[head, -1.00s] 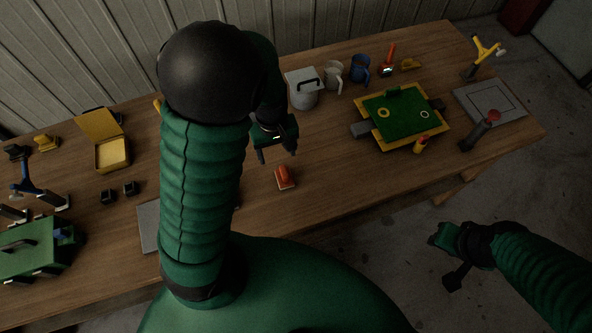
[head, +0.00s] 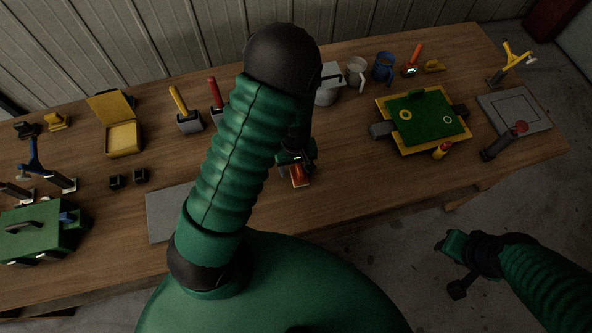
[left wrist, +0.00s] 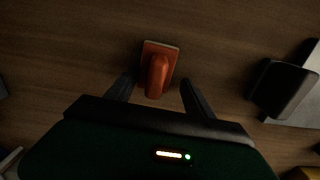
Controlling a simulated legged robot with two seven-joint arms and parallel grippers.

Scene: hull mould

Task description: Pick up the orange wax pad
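The orange wax pad (head: 299,176) lies on the wooden table near its front edge. In the left wrist view the orange wax pad (left wrist: 158,70) shows a raised orange grip on a flat base. My left gripper (head: 296,168) is over the pad and partly hides it in the head view. In the left wrist view my left gripper (left wrist: 156,92) is open, with one dark finger on each side of the near end of the grip and gaps between. My right gripper (head: 453,268) is off the table's front edge, low at the right, with its fingers apart and empty.
A grey plate (head: 172,212) lies left of the pad. A green board with a yellow frame (head: 382,101) stands right of it. The wood around the pad is mostly clear.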

